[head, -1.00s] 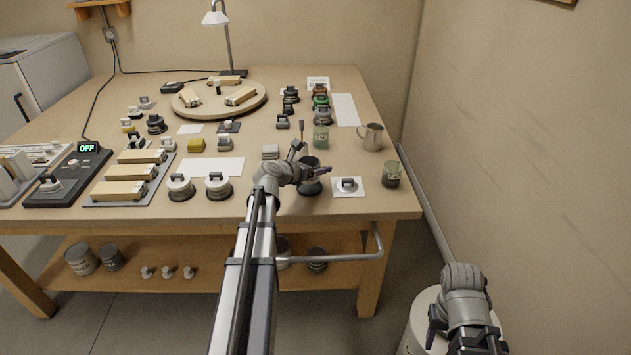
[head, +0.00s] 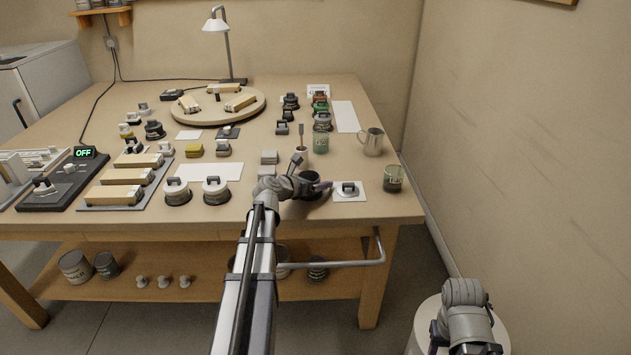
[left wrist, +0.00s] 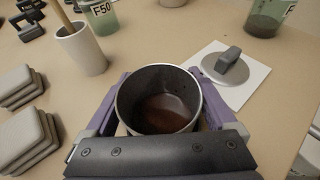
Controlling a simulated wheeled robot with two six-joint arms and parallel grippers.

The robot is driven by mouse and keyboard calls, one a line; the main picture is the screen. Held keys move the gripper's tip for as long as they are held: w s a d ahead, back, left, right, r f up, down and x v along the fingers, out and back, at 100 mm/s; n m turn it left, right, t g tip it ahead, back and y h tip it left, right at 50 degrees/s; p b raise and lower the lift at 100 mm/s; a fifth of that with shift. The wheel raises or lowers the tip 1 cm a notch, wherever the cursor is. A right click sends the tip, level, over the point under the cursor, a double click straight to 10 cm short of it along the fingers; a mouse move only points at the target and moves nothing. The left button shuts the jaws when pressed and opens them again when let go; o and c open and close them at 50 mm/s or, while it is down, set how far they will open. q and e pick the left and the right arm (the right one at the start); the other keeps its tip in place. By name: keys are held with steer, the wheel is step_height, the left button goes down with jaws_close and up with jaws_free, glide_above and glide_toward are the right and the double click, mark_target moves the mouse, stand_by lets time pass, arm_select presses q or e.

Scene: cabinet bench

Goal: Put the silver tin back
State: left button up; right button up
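An open metal tin (left wrist: 160,80) with a silver rim and brown liquid inside stands at the bench's front; it looks dark in the head view (head: 309,186). I take it for the silver tin. My left gripper (head: 318,186) is down at it, with purple fingers on either side of the tin in the left wrist view (left wrist: 162,95). Whether the fingers press on it is unclear. A round lid with a dark handle (left wrist: 225,66) lies on a white sheet to its right, also in the head view (head: 348,188). My right gripper (head: 462,345) is low, away from the bench, its fingers mostly cut off.
A pale cup with a stick (left wrist: 80,50) and a green glass jar (head: 321,143) stand behind the tin. Grey stacked blocks (left wrist: 20,130) are to its left. A dark green jar (head: 393,178) and a metal jug (head: 371,142) stand to the right. Two white-lidded tins (head: 215,191) are further left.

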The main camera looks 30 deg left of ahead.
arm_select(q)
steer(key=shift+o, duration=0.5)
steer(key=shift+r, duration=0.1)
steer(key=shift+s+r+p, duration=0.2)
steer(key=shift+s+p, duration=0.05)
steer(key=shift+p, duration=0.05)
steer(key=p+v, duration=0.4)
steer(key=v, duration=0.7)
steer(key=shift+s+a, duration=0.1)
steer(key=shift+s, duration=0.1)
